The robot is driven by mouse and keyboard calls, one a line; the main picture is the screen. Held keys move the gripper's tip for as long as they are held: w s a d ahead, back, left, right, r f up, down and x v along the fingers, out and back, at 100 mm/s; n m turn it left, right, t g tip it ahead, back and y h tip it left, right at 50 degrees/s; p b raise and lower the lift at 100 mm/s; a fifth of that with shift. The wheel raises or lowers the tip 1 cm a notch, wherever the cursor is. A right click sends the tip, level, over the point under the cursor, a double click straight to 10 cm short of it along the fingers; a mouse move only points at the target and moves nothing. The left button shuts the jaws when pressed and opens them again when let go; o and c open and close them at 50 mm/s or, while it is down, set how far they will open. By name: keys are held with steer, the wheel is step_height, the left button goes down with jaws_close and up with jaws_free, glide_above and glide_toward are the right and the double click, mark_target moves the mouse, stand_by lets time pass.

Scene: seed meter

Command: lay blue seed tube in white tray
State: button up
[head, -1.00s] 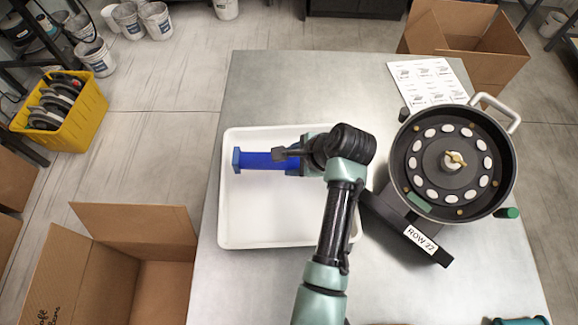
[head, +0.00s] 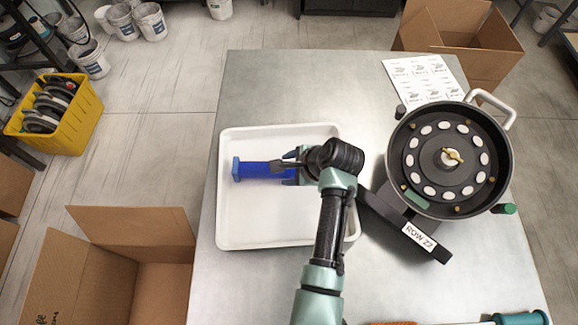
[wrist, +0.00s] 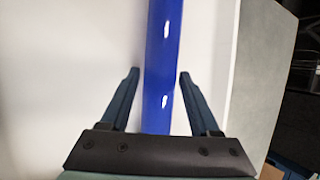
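The blue seed tube (head: 255,170) lies sideways in the white tray (head: 250,225), over its upper half, with its flanged end towards the left wall. My gripper (head: 289,167) is at the tube's right part, which it partly hides. In the wrist view my gripper (wrist: 158,72) is open. Its two fingers stand one on each side of the blue tube (wrist: 160,60), with a gap on both sides. The tube appears to rest on the tray floor.
The round black seed meter (head: 450,160) with its "ROW 22" label stands right of the tray. A printed sheet (head: 424,78) lies behind it. A teal-ended roller (head: 520,318) is at the table's front edge. Open cardboard boxes stand on the floor left and back right.

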steer(key=shift+r, duration=0.1)
steer(key=v, duration=1.2)
steer(key=w+r+n+t+h, duration=0.1)
steer(key=w+r+n+t, duration=0.25)
steer(key=r, duration=0.45)
steer(key=w+r+n+t+h, duration=0.1)
steer(key=w+r+n+t, duration=0.15)
steer(key=w+r, duration=0.35)
step_height(320, 180, up, 18)
steer(key=n+t+h, duration=0.2)
steer(key=n+t, duration=0.2)
steer(key=t, duration=0.3)
steer(key=s+a+r+n+t, duration=0.1)
steer(key=s+r+n+t, duration=0.1)
steer(key=s+r, duration=0.3)
steer(key=s+a+r+n+t, duration=0.2)
steer(key=s+r+t, duration=0.2)
steer(key=r, duration=0.8)
steer(key=s+a+r+n+t, duration=0.1)
steer(key=s+r+n+t, duration=0.2)
steer(key=s+r, duration=0.3)
step_height(320, 180, up, 3)
steer(key=shift+s+a+r+t+h, duration=0.2)
steer(key=shift+s+t+h, duration=0.1)
steer(key=shift+t, duration=0.3)
